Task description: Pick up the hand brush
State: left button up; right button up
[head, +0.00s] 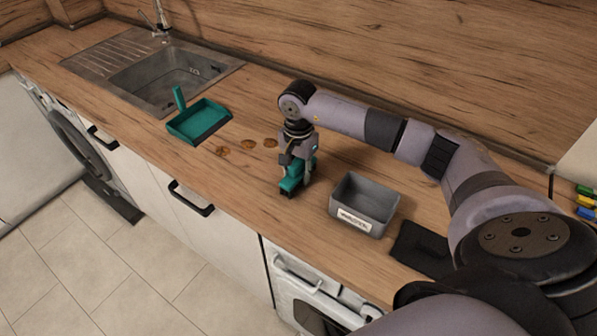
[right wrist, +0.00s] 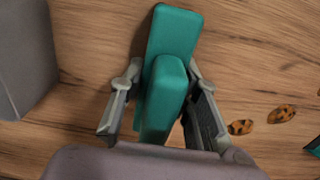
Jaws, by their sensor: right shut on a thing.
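The teal hand brush (head: 291,184) is on the wooden worktop, left of the grey bin, with its dark bristle end toward the front edge. My right gripper (head: 298,165) comes down on it from above and is shut on it. In the right wrist view the brush (right wrist: 166,90) lies between the two fingers of the right gripper (right wrist: 158,105). I cannot tell whether the brush is touching the worktop or just above it. My left gripper is not in view.
A teal dustpan (head: 200,122) lies near the sink (head: 165,78). Brown spots of crumbs or cookies (head: 248,145) lie between dustpan and brush. A labelled grey bin (head: 365,203) stands right of the brush, a dark cloth-like item (head: 421,250) beyond it. The front edge is close.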

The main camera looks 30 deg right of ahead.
grip_shut()
jog(key=shift+r, duration=0.1)
jog(key=shift+r, duration=0.5)
notch_tip(320, 180, up, 12)
jog(key=b, duration=0.3)
jog(key=shift+w+r, duration=0.1)
jog(key=shift+r, duration=0.15)
notch_tip(320, 180, up, 6)
jog(key=shift+r, duration=0.2)
jog(key=shift+o, duration=1.8)
grip_release()
jog(key=c, duration=0.5)
